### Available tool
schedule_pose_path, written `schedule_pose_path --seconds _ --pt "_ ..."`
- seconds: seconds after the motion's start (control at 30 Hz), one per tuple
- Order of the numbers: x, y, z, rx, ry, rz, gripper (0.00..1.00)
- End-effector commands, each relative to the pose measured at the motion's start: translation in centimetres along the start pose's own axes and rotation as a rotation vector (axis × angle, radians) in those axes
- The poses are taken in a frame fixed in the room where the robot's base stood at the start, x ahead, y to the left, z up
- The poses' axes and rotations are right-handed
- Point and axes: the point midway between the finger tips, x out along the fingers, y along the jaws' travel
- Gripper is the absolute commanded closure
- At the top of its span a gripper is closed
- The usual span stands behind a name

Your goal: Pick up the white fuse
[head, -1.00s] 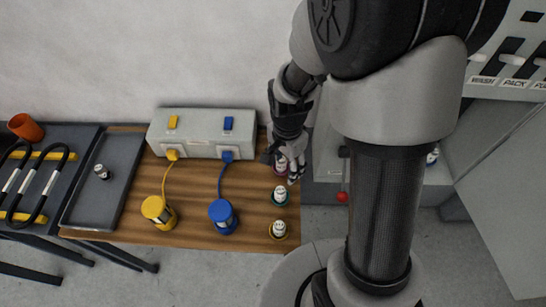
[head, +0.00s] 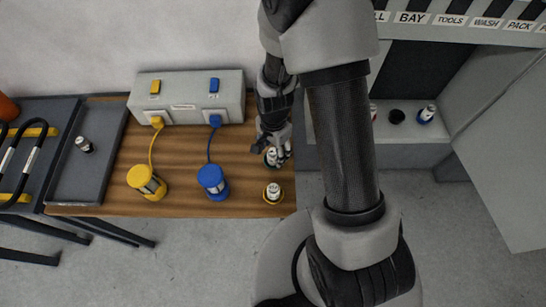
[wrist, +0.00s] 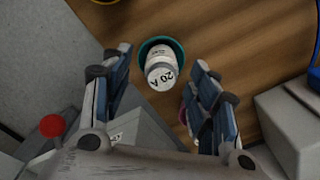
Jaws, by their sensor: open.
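A white fuse (wrist: 160,70) marked "20 A" stands in a teal ring (wrist: 177,48) in the wrist view, its end facing the camera. In the head view this fuse (head: 271,158) is partly covered by my gripper (head: 277,150) at the right end of the wooden table. In the wrist view my gripper (wrist: 160,78) is open, with one finger on each side of the fuse in the picture. Whether the fingers reach down to its height, I cannot tell. Another white fuse (head: 272,191) stands in a yellow ring nearer the front edge.
A grey box (head: 188,97) with yellow and blue plugs stands at the back of the table. Yellow (head: 147,182) and blue (head: 212,181) cylinders on cords stand in front. A small fuse (head: 84,144) lies in the grey tray (head: 65,180).

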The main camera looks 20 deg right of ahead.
Motion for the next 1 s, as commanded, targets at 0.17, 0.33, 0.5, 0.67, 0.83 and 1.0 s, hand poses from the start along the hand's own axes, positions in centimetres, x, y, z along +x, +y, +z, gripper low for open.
schedule_pose_path --seconds 0.17,0.33,0.5,0.67,0.83,1.0 --pt "2.7 -0.1 0.1 0.0 -0.001 0.002 0.45" --pt "2.7 -0.1 0.1 0.0 0.001 -0.001 0.45" --pt "2.7 -0.1 0.1 0.0 0.0 0.0 0.53" --pt "2.7 -0.1 0.1 0.0 0.0 0.0 0.63" --pt "2.7 -0.1 0.1 0.0 0.0 0.0 0.75" --pt "2.7 -0.1 0.1 0.0 0.0 0.0 0.86"
